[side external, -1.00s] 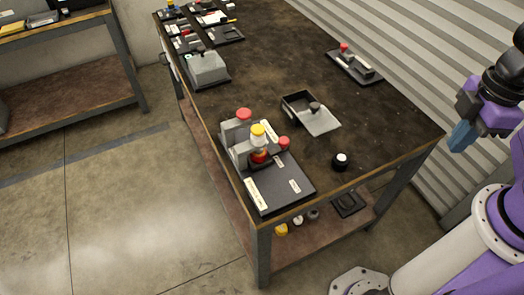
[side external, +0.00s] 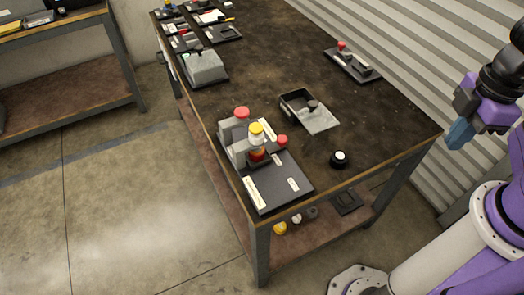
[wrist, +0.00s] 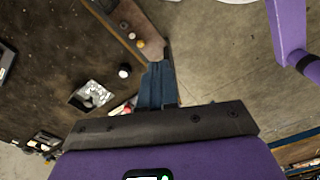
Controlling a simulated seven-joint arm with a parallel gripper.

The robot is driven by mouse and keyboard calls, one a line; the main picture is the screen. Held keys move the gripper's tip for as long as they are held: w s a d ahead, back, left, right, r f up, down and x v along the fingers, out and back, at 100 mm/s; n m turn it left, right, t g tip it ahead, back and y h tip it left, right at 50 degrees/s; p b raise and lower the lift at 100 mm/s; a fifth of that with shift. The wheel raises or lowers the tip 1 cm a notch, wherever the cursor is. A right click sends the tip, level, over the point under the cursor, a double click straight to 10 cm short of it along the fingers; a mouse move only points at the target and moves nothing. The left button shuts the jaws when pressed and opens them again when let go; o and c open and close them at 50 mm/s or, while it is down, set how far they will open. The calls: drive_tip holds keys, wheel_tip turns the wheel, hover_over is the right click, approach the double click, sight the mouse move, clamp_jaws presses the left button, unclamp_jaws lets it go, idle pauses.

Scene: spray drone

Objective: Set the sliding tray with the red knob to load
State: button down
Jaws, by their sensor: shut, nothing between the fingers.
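A dark base plate (side external: 282,195) sits at the table's near corner with grey upright blocks on its left side. A red knob (side external: 241,112) tops the blocks, and a smaller red knob (side external: 282,141) stands at the plate's far right. A yellow-capped jar (side external: 257,142) with red contents stands between them. Which red knob belongs to the sliding tray is unclear, and the labels are too small to read. My gripper (side external: 459,135), with blue fingers, is shut and empty, off the table's right edge and well apart from the plate. Its fingers (wrist: 156,85) also show in the wrist view.
An open black box with a grey lid (side external: 319,120) and a black knob with a white top (side external: 339,158) lie right of the plate. Another red-knobbed black plate (side external: 352,64) lies at the far right edge. A grey box (side external: 204,67) stands at left.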

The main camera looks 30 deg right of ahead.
drive_tip(key=c, duration=1.8)
unclamp_jaws()
drive_tip(key=o, duration=0.5)
drive_tip(key=shift+c, duration=0.2)
drive_tip(key=o, duration=0.6)
drive_tip(key=shift+w+a, duration=0.4)
drive_tip(key=shift+c, duration=0.2)
drive_tip(key=n, duration=0.8)
hover_over(283, 138)
wheel_tip(283, 138, down, 4)
wheel_tip(283, 138, down, 18)
drive_tip(key=shift+r, duration=0.1)
clamp_jaws()
